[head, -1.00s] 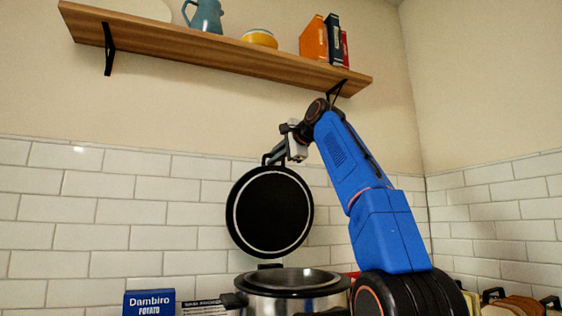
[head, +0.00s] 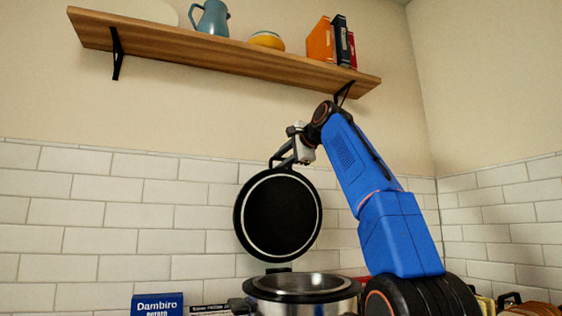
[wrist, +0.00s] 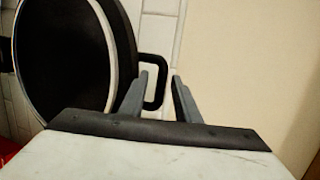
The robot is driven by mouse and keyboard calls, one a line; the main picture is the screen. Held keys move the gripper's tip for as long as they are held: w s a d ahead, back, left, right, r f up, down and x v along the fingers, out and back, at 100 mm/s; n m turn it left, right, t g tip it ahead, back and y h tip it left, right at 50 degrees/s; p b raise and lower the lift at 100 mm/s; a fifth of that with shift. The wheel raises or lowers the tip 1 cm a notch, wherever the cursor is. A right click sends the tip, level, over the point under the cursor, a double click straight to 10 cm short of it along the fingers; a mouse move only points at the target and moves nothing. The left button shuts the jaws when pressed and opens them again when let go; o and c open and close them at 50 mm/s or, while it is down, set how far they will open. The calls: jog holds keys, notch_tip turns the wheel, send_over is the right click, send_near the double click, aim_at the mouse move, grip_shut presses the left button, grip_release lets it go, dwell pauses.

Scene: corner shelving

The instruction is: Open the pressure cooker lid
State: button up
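The pressure cooker pot (head: 305,308) is a silver pot with a dark rim at the bottom of the head view. Its round black lid (head: 278,215) stands upright behind the pot, underside with a pale ring facing the head camera. A black loop handle (wrist: 163,85) sticks out from the lid's edge and shows at its top in the head view. My gripper (head: 283,157) is at that handle. In the wrist view its grey fingers (wrist: 160,78) are apart, with part of the loop between them. Whether either finger touches the handle, I cannot tell.
A wooden shelf (head: 230,53) hangs above, with a blue pitcher (head: 211,18), a yellow bowl (head: 267,40) and several books (head: 321,42). A blue Dambiro box (head: 157,304) stands left of the pot. The tiled wall (head: 110,215) is close behind the lid.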

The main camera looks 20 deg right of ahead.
jog(key=v, duration=1.7)
jog(key=shift+s, duration=0.15)
